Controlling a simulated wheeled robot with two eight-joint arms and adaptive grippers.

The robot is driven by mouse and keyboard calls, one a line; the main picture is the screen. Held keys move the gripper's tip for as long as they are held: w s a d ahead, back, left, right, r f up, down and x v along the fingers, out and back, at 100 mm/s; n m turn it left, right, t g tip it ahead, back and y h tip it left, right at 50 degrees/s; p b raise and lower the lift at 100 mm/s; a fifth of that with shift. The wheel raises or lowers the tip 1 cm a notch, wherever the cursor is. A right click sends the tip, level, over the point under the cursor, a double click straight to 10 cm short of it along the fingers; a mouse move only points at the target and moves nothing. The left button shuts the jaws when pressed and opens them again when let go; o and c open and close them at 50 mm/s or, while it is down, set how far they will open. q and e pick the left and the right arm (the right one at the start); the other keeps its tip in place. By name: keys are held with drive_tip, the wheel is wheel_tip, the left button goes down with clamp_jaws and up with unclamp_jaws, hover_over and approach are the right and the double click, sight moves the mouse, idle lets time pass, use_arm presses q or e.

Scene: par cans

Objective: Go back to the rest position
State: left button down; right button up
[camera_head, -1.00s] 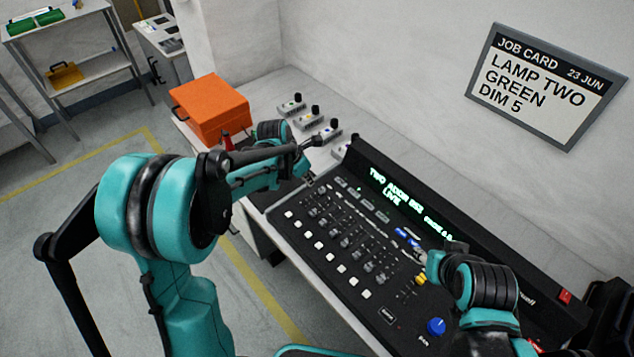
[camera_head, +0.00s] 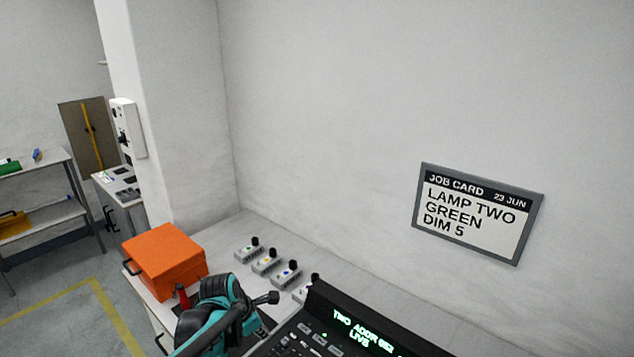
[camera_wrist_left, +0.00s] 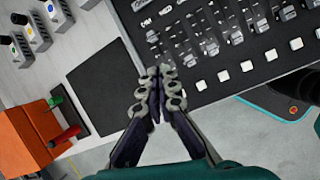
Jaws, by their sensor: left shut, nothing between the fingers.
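My left arm (camera_head: 215,312) comes up at the bottom of the head view, beside the orange case and the console. In the left wrist view my left gripper (camera_wrist_left: 159,74) is shut, its fingertips together and empty. It shows between a dark mat (camera_wrist_left: 103,82) and the console (camera_wrist_left: 215,82), near the bench's front edge. The black console (camera_head: 355,340) is cut off at the bottom of the head view. Its green display starts with "TWO" and has "LIVE" below. A job card (camera_head: 475,215) on the wall reads "LAMP TWO GREEN DIM 5". My right gripper is out of view.
The orange case (camera_head: 165,262) stands at the bench's left end, with red and green handled items (camera_wrist_left: 60,115) beside it. Several small grey knob boxes (camera_head: 267,262) line the back. A shelf rack (camera_head: 40,220) stands far left. Floor with a yellow line (camera_head: 110,305) is open there.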

use_arm(q)
drive_tip(key=s+a+r+m+t+y, duration=0.1)
drive_tip(key=s+r+m, duration=0.1)
drive_tip(key=s+m, duration=0.8)
drive_tip(key=s+a+r+m+t+y+b, duration=0.1)
drive_tip(key=s+r+m+t, duration=0.1)
drive_tip(key=s+m, duration=0.9)
drive_tip(key=r+m, duration=0.1)
drive_tip(key=m, duration=0.2)
drive_tip(key=shift+a+m, duration=0.25)
drive_tip(key=shift+m, duration=0.15)
